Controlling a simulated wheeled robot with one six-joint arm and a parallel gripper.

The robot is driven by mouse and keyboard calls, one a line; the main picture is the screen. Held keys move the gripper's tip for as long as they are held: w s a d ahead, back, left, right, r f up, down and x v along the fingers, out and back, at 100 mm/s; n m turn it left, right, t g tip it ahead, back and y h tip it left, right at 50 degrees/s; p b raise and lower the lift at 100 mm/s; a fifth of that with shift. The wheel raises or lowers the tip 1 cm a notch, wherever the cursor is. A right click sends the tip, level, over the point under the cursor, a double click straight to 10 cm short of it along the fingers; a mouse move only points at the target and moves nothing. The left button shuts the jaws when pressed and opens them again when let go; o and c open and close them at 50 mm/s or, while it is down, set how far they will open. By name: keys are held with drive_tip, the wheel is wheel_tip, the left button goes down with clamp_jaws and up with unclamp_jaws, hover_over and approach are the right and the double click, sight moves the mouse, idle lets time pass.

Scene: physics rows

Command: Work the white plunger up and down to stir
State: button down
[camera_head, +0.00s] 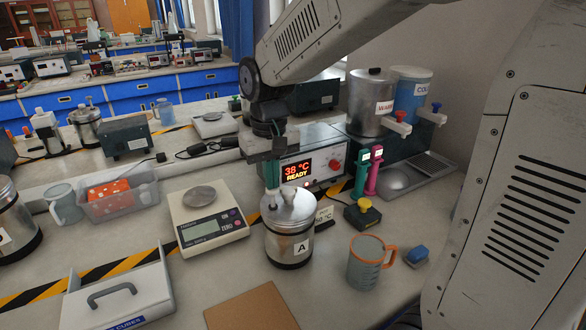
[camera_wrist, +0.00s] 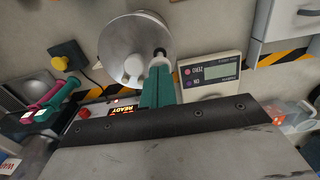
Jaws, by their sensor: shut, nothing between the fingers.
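The metal vessel marked A (camera_head: 288,245) stands upright on the bench with its pale lid (camera_head: 298,208) on. A pale knob stands up from the lid, and it also shows in the wrist view (camera_wrist: 133,66). A small dark-rimmed fitting (camera_wrist: 160,52) sits near the lid's edge, just beyond my fingertips. I cannot tell clearly which of these is the white plunger. My gripper (camera_head: 271,201) has green fingers pointing down at the left edge of the lid. In the wrist view the fingers (camera_wrist: 158,72) are together and empty. Whether they touch the lid is unclear.
A scale (camera_head: 208,225) stands close left of the vessel. A heater box reading 38 °C (camera_head: 298,170) is behind. A yellow-topped button box (camera_head: 362,214) and a grey mug with orange rim (camera_head: 366,268) are to the right. A brown board (camera_head: 250,308) lies in front.

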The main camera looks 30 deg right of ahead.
drive_tip(key=shift+f, duration=1.6)
drive_tip(key=shift+r, duration=1.75)
